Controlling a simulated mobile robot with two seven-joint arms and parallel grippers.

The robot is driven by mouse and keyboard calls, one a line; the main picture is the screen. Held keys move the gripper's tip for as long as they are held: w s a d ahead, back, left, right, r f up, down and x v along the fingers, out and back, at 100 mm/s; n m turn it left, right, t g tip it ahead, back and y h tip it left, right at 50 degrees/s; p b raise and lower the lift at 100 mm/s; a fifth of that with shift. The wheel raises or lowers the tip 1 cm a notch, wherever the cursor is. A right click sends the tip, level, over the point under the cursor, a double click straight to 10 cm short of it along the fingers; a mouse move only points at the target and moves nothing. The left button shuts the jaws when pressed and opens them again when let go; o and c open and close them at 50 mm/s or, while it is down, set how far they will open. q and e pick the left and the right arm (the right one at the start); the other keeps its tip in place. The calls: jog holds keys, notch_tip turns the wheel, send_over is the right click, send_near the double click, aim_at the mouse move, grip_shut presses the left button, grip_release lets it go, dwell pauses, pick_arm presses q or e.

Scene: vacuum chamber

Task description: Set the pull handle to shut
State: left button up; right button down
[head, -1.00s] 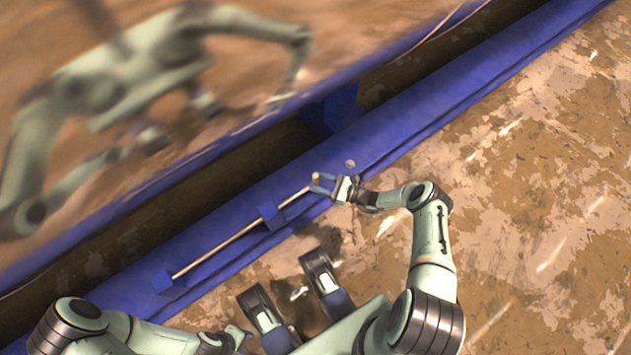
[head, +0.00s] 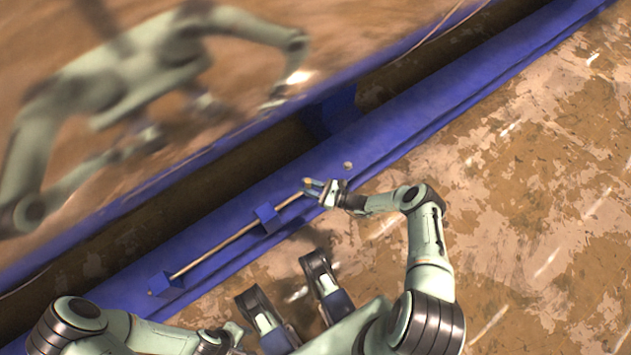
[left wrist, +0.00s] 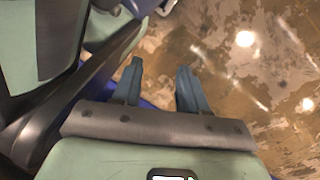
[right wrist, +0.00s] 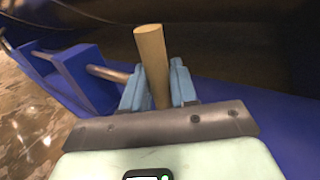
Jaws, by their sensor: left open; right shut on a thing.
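The pull handle is a thin metal rod (head: 233,240) running along the blue beam through two blue blocks, with a tan grip at its upper right end. My right gripper (head: 312,187) is at that end of the rod. In the right wrist view the tan grip (right wrist: 152,62) stands up between the fingers of my right gripper (right wrist: 158,88), which are shut on it. The rod (right wrist: 108,73) also shows there, entering a blue block. My left gripper (left wrist: 160,80) is open and empty above the floor in the left wrist view, away from the rod.
The long blue beam (head: 440,112) crosses diagonally, with a dark gap behind it. A blue block (head: 267,217) carries the rod midway, another (head: 166,285) near its lower left end. A shiny wall behind reflects my body. The patchy floor (head: 540,190) is clear at right.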

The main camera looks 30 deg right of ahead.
pick_arm(q)
jog(key=shift+w+d+r+t+p, duration=0.25)
jog(key=shift+w+r, duration=0.1)
jog(key=shift+w, duration=0.3)
jog(key=shift+w+d+r+t+p, duration=0.25)
jog(key=shift+w+r, duration=0.1)
jog(key=shift+w, duration=0.3)
pick_arm(e)
jog(key=shift+s+a, duration=0.2)
jog(key=shift+a, duration=2.15)
jog(key=c, duration=1)
grip_release()
jog(key=shift+a, duration=0.1)
jog(key=shift+d, duration=0.2)
pick_arm(q)
jog(key=shift+t, duration=0.8)
jog(key=w+r, duration=0.1)
jog(key=w+r+p, duration=0.2)
jog(key=w, duration=0.1)
jog(key=shift+d, duration=0.25)
pick_arm(e)
jog(key=v, duration=1.3)
jog(key=shift+s+d, duration=0.1)
